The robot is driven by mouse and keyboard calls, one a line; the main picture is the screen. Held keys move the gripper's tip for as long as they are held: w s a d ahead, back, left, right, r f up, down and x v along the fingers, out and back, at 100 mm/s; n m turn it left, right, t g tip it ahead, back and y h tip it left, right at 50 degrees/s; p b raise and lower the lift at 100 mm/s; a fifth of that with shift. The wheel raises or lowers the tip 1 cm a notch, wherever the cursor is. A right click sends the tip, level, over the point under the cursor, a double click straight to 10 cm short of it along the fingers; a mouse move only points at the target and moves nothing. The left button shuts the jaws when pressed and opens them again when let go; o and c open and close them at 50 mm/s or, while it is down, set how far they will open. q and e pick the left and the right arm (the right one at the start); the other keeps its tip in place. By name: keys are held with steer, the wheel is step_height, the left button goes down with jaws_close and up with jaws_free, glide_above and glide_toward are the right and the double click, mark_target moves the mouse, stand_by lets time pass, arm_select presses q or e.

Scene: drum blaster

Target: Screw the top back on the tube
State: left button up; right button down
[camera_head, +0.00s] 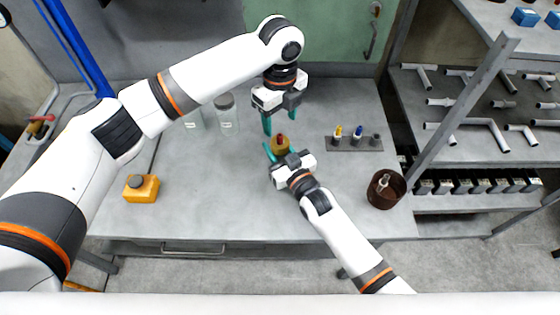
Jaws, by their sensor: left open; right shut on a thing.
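A brass-coloured piece (281,147) with a dark red tip sits at the fingers of my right gripper (279,151), over the middle of the table. It looks like the tube, but it is too small to be sure. My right gripper is shut on it. My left gripper (281,121) is just above and behind it, pointing down, with its teal fingers open and apart. I see nothing between those fingers. I cannot make out a separate top, or whether the red tip is one.
A grey rack (352,144) with small yellow, blue and dark pieces stands to the right. A brown bowl (386,188) is at the table's right edge. Glass jars (227,116) stand at the back left. A yellow box (141,188) lies left. The front middle of the table (230,205) is clear.

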arm_select(q)
steer(key=n, duration=0.4)
steer(key=shift+n, duration=0.3)
steer(key=n, duration=0.8)
steer(key=shift+n, duration=0.4)
steer(key=n, duration=0.8)
steer(key=shift+n, duration=0.3)
steer(key=n, duration=0.8)
steer(key=shift+n, duration=0.3)
steer(key=n, duration=0.5)
steer(key=shift+n, duration=0.4)
